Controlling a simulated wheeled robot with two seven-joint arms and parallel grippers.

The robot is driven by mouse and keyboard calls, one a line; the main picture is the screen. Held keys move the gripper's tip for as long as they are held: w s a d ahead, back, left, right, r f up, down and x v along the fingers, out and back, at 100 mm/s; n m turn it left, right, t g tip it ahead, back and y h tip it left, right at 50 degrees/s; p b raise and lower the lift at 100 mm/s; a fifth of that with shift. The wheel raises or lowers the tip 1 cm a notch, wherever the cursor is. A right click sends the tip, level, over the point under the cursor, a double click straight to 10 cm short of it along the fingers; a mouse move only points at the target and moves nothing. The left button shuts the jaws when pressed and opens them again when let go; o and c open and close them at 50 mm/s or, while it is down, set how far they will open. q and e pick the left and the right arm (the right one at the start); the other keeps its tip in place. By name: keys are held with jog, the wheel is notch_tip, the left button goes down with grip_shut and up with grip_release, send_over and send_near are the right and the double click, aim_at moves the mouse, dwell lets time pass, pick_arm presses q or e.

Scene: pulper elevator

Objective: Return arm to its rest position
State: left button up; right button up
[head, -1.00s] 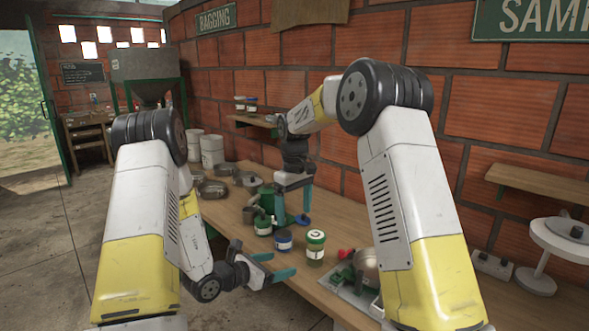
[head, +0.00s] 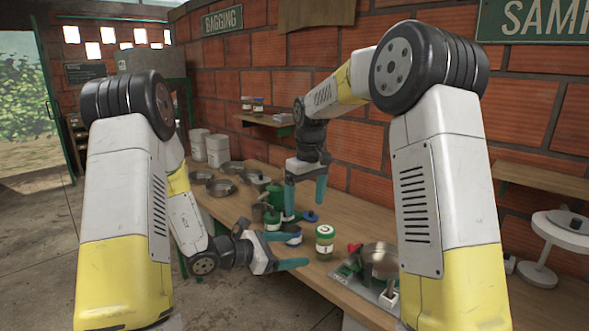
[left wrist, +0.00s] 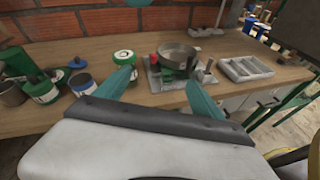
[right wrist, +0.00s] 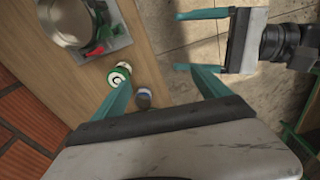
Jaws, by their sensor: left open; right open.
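My left gripper (head: 284,250) is open and empty. It hangs at the front edge of the wooden counter (head: 232,206), low and left of the green-lidded jar (head: 324,242). Its teal fingers also show in the left wrist view (left wrist: 160,92), with nothing between them. My right gripper (head: 306,194) is open and points down over the counter, above the small jars and apart from them. In the right wrist view its fingers (right wrist: 163,90) are spread, with a dark-lidded jar (right wrist: 144,97) and the green-lidded jar seen beyond them. No object is held by either gripper.
A metal pan on a green device (head: 380,262) stands right of the jar. A green pitcher (head: 274,196) and metal bowls (head: 220,187) stand to the left. A brick wall (head: 260,70) rises behind. In the left wrist view a grey compartment tray (left wrist: 250,68) lies on the right.

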pick_arm(q)
jog(key=s+d+r+m+g+y, duration=0.15)
jog(key=s+r+m+g, duration=0.45)
jog(key=s+r+m, duration=0.8)
pick_arm(e)
jog(key=s+d+r+m+t+y, duration=0.1)
jog(key=s+d+r+m, duration=0.1)
jog(key=s+d+r, duration=0.3)
jog(key=s+d+r+m+t, duration=0.1)
jog(key=s+d+r, duration=0.1)
jog(key=s+r, duration=0.35)
pick_arm(q)
jog(key=s+a+r+m+t+y, duration=0.2)
jog(key=s+a+m+y, duration=0.2)
jog(key=a, duration=0.3)
jog(key=s+a+r+m+t+y, duration=0.2)
jog(key=s+a+r+m+y, duration=0.1)
jog(key=a, duration=0.4)
jog(key=shift+s+a+m+t+y, duration=0.3)
jog(key=shift+s+m+y, duration=0.45)
jog(key=shift+y, duration=0.2)
pick_arm(e)
jog(key=s+d+f+m+t, duration=0.1)
jog(key=s+d+m, duration=0.1)
jog(key=s, duration=0.6)
jog(key=s+d+f+m+t, duration=0.2)
jog(key=s, duration=0.7)
jog(key=shift+s+d+f+y, duration=0.2)
jog(key=shift+s+y, duration=0.1)
